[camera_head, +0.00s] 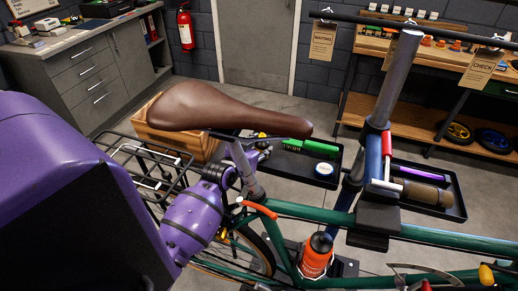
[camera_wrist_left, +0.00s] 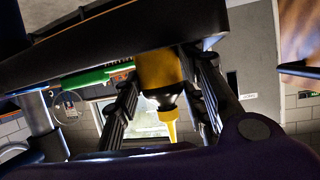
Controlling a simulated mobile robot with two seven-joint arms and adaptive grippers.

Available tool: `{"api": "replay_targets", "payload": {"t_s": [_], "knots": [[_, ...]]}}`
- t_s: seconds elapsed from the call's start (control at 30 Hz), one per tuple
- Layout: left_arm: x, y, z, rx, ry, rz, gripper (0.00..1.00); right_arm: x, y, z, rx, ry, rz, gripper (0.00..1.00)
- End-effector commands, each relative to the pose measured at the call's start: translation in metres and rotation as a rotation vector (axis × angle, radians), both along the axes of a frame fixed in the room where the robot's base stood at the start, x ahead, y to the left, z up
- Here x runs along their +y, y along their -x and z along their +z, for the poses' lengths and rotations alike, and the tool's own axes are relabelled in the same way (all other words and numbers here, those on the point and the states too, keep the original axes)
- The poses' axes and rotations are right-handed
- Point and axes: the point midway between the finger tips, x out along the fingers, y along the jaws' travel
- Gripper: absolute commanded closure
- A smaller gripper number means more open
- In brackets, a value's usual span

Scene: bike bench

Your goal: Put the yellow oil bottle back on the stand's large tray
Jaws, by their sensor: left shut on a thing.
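The yellow oil bottle (camera_wrist_left: 158,70) is between the fingers of my left gripper (camera_wrist_left: 165,100) in the left wrist view, with its black collar and thin yellow spout showing. My left gripper (camera_head: 264,153) is shut on the bottle, at the left end of a black tray (camera_head: 296,172) on the stand. In the left wrist view the tray (camera_wrist_left: 150,40) is right by the bottle's base; I cannot tell whether they touch. My right gripper is not in view.
A green brush (camera_head: 318,147) and a blue-and-white tin (camera_head: 324,170) are on this tray. Another black tray (camera_head: 450,208) holds a purple tool and a brown-handled item. The brown saddle (camera_head: 215,108), seat post and stand column (camera_head: 398,80) stand close to my arm.

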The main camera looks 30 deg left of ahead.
Motion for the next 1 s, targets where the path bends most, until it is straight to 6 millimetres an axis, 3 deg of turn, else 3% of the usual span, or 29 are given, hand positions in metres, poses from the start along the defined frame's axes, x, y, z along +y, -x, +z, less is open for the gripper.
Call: {"api": "replay_targets", "payload": {"t_s": [0.23,0.27,0.4,0.77,1.0], "knots": [[0.000,0.001,-0.006,0.004,-0.001,0.000,0.90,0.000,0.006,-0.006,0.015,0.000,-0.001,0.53],[0.000,0.001,-0.005,0.004,0.000,0.000,0.59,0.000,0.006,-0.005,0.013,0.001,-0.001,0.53],[0.000,0.001,-0.005,0.003,0.000,0.000,0.44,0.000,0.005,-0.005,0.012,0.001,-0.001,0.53],[0.000,0.001,0.001,0.000,0.000,0.000,0.44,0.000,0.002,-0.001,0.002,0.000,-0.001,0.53],[-0.002,0.041,0.011,0.007,-0.002,0.001,0.44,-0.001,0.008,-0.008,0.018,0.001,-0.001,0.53]]}}
